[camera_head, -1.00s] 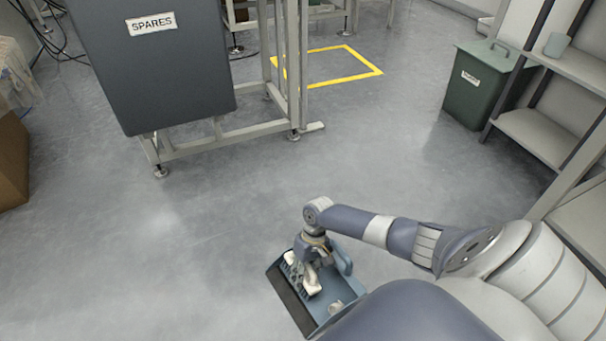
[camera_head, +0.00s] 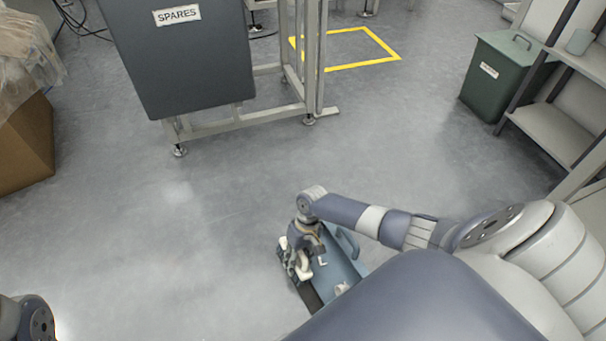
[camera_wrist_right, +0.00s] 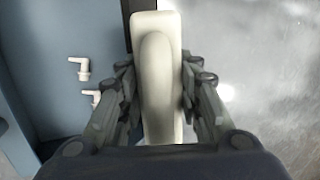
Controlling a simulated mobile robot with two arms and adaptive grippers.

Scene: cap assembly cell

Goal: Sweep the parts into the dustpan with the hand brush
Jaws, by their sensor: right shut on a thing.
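My right gripper (camera_head: 302,254) is shut on the cream handle of the hand brush (camera_wrist_right: 157,60), with a finger on each side of it. In the head view the brush (camera_head: 289,263) is partly hidden by the gripper and is at the dustpan's dark left lip. The blue dustpan (camera_head: 336,262) lies on the floor, its near end hidden by my arm. Two small white elbow-shaped parts lie in it in the right wrist view, an upper one (camera_wrist_right: 77,67) and a lower one (camera_wrist_right: 91,95). A pale part (camera_head: 341,288) also shows in the pan. My left gripper is out of view.
A dark SPARES panel (camera_head: 180,60) on a metal frame stands ahead. A cardboard box (camera_head: 25,145) is at the left. A green bin (camera_head: 500,75) and grey shelving (camera_head: 555,130) are at the right. The floor left of the dustpan is clear.

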